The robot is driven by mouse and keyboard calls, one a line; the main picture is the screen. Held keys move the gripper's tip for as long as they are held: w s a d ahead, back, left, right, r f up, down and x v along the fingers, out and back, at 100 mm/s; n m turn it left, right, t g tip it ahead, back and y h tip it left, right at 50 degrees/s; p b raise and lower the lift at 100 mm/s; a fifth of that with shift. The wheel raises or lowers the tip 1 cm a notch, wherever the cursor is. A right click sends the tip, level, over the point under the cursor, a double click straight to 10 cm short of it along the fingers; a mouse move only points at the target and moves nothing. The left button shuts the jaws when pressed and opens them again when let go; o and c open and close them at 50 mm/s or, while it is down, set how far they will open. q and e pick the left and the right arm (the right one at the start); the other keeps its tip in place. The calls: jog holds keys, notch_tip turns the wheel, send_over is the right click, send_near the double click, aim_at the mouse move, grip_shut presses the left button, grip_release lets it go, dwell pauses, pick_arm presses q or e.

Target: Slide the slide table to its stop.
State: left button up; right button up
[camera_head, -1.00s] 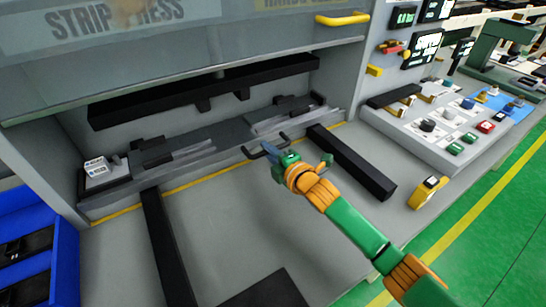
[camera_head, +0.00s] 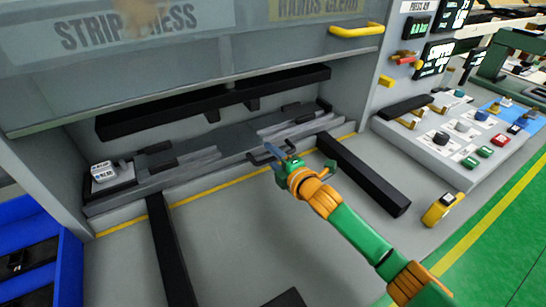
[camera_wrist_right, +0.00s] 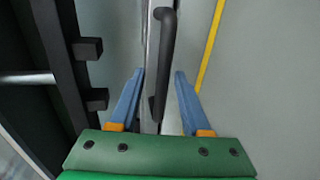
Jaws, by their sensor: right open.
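The slide table (camera_head: 228,143) is a long grey plate low in the opening of the strip press, with dark blocks on top. A black bar handle (camera_head: 262,155) stands out from the middle of its front edge. My right gripper (camera_head: 279,156) is at the handle, its blue fingers open. In the right wrist view the handle (camera_wrist_right: 166,45) runs lengthwise between the two spread fingertips, and a gap shows on either side. My left gripper is out of view.
Two black rails (camera_head: 365,175) run forward across the grey bench from the table. A yellow line (camera_head: 220,185) runs along the table's front. The raised guard with a yellow handle (camera_head: 356,30) is above. A control panel (camera_head: 450,140) is at right, a blue bin (camera_head: 70,265) at left.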

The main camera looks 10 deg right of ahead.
jog(key=shift+s, duration=0.1)
jog(key=shift+v, duration=3.45)
